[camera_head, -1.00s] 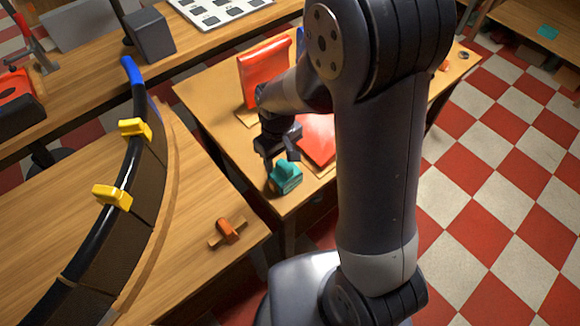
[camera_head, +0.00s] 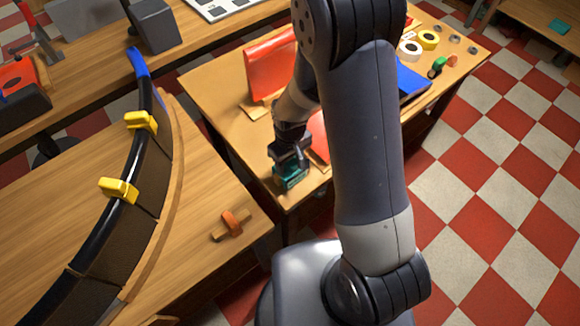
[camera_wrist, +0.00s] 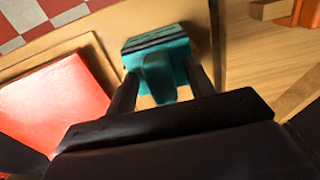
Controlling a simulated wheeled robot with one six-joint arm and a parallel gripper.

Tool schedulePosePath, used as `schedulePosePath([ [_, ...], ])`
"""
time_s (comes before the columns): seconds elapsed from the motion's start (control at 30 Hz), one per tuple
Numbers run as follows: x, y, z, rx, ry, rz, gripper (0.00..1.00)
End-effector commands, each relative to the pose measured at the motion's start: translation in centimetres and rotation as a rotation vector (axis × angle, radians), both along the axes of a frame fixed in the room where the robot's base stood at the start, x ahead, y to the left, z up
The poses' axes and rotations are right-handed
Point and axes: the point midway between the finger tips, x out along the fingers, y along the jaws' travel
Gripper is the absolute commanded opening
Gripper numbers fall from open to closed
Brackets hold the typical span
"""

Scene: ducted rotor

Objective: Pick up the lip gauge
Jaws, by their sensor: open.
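The teal block, which looks to be the lip gauge (camera_head: 291,179), sits at the near corner of the wooden table. It has a dark ribbed end and a rounded grip, seen in the wrist view (camera_wrist: 158,78). My gripper (camera_head: 289,158) is directly over it, pointing down. In the wrist view my gripper (camera_wrist: 162,86) is open, with one dark finger on each side of the teal grip. I cannot tell whether the fingers touch it. My gripper hides part of the block's top in the head view.
A red panel (camera_head: 272,68) stands upright behind my gripper, and a flat red panel (camera_wrist: 58,98) lies beside it. Tape rolls (camera_head: 428,39) lie far right. Left, a bench holds a curved black duct section with yellow clamps (camera_head: 118,190) and an orange piece (camera_head: 232,223).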

Motion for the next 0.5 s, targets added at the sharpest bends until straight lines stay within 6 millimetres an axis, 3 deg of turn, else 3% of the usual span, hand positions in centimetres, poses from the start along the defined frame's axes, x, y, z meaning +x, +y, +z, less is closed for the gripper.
schedulePosePath([
  [0.5, 0.0, 0.0, 0.03, 0.0, 0.0, 0.0, 0.12],
])
